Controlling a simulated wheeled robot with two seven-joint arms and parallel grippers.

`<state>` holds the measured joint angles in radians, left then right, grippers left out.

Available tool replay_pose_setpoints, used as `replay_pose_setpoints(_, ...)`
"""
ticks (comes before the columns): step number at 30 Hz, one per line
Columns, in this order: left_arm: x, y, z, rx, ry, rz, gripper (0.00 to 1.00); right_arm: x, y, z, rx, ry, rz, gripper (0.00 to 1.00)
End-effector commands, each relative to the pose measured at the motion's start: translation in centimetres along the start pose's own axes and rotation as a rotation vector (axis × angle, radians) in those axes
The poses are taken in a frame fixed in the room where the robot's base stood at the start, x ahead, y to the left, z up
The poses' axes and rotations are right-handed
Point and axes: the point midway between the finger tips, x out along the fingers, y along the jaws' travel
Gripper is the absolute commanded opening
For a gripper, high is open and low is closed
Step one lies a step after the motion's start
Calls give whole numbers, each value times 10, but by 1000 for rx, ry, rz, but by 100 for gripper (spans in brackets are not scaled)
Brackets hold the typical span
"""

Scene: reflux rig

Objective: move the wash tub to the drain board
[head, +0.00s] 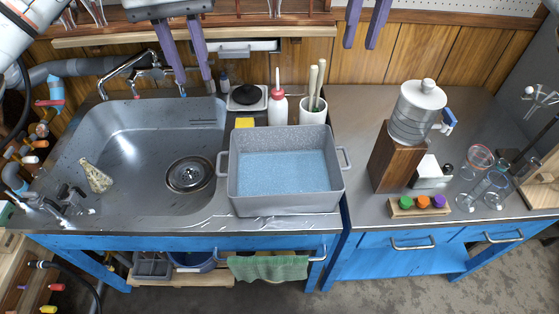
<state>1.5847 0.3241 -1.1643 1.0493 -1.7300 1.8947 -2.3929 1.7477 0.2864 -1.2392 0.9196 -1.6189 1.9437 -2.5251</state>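The wash tub (286,203) is a grey rectangular tub with a handle on each side and a speckled blue inside. It stands upright on the flat steel to the right of the sink basin, which looks like the drain board (215,222), and hides most of it. My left gripper (195,88) is open and empty above the back of the sink, near the faucet. My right gripper (360,47) is open and empty, high at the back, to the right of the tub. Neither gripper touches the tub.
Behind the tub stand a wash bottle (278,109), a white cup of tools (313,112) and a yellow sponge (244,123). A flask (97,178) lies in the sink (135,150). The right counter (352,130) holds a wooden block (396,165), a clear jug (415,115) and glassware.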

Motion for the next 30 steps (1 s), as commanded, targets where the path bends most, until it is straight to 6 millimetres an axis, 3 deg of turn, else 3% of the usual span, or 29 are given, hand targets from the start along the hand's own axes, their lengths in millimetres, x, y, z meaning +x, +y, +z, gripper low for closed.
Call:
replay_pose_setpoints(3,0,0,0,0,0,0,28,-25,-1,0,1,3,0,22)
replay_pose_setpoints(10,0,0,0,0,0,0,28,-50,0,0,2,1,1,22)
replay_pose_setpoints(30,0,0,0,0,0,0,28,-53,0,0,1,-1,1,22)
